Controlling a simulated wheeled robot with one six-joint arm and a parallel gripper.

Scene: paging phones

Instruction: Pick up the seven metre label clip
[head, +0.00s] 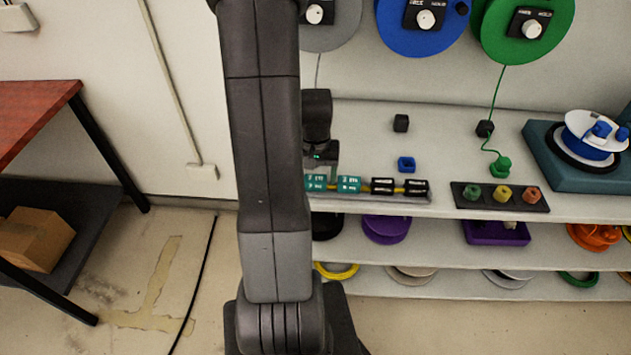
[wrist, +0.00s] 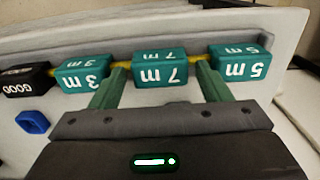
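The seven metre label clip (wrist: 166,70) is a teal block marked "7 m", upside down in the wrist view, on a yellow rail. It also shows in the head view (head: 316,184), just right of my arm. My gripper (wrist: 158,80) is open, one finger on each side of the seven metre clip. The fingers look empty, and I cannot tell if they touch the clip. The teal "3 m" clip (wrist: 84,74) and "5 m" clip (wrist: 239,61) flank it. In the head view my arm hides the 5 m clip.
Black clips (head: 383,186) share the rail along the shelf's front edge. A blue block (head: 406,164) sits behind them. A dark tray of coloured pegs (head: 500,196) is farther right. Cable reels (head: 420,25) hang above. A red-topped table (head: 35,115) stands at left.

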